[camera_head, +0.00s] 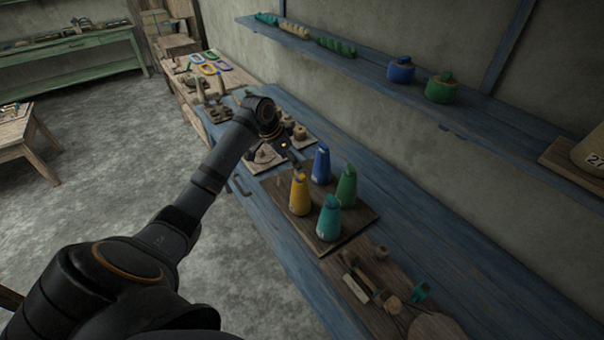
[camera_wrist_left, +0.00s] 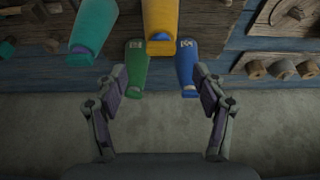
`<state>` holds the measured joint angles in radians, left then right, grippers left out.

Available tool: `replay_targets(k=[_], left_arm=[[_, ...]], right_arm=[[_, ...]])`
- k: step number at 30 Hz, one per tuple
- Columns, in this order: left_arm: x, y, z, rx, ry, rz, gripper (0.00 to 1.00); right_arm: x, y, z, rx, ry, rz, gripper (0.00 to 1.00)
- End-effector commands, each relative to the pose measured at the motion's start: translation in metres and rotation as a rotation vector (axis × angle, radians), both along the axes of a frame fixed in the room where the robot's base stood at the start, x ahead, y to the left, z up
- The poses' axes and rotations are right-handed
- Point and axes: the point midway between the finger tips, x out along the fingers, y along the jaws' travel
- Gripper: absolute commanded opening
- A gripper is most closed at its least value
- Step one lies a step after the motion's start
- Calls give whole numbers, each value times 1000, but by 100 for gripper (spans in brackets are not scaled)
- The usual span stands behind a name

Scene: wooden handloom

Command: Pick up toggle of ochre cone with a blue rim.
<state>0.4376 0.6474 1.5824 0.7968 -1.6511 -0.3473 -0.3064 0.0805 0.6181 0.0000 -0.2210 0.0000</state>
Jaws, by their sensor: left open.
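The ochre cone (camera_head: 299,196) stands upright on a dark wooden board (camera_head: 350,229) on the blue bench. Its blue toggle (camera_wrist_left: 161,37) shows at its narrow end in the left wrist view. A blue cone (camera_head: 321,166), a green cone (camera_head: 347,187) and a teal cone (camera_head: 329,220) stand around it on the board. My left gripper (camera_wrist_left: 160,76) is open and empty, with its fingers spread wide. In the head view it hangs just above and behind the ochre cone, not visibly touching it. My right gripper is not in view.
A blue wall shelf (camera_head: 387,75) runs above the bench with blue and green pots on it. The bench right of the board is clear.

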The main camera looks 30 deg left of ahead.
Motion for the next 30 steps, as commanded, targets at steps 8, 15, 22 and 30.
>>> replay_targets(k=[8, 15, 22, 30], left_arm=[[7, -3, -19, 1, 0, 0, 70], [19, -8, -50, -4, 3, 3, 70], [25, -10, -68, 1, -1, 2, 70], [25, -9, -67, 1, -1, 2, 51]], right_arm=[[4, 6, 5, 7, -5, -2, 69], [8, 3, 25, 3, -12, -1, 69], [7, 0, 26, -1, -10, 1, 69], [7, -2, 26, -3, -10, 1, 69]])
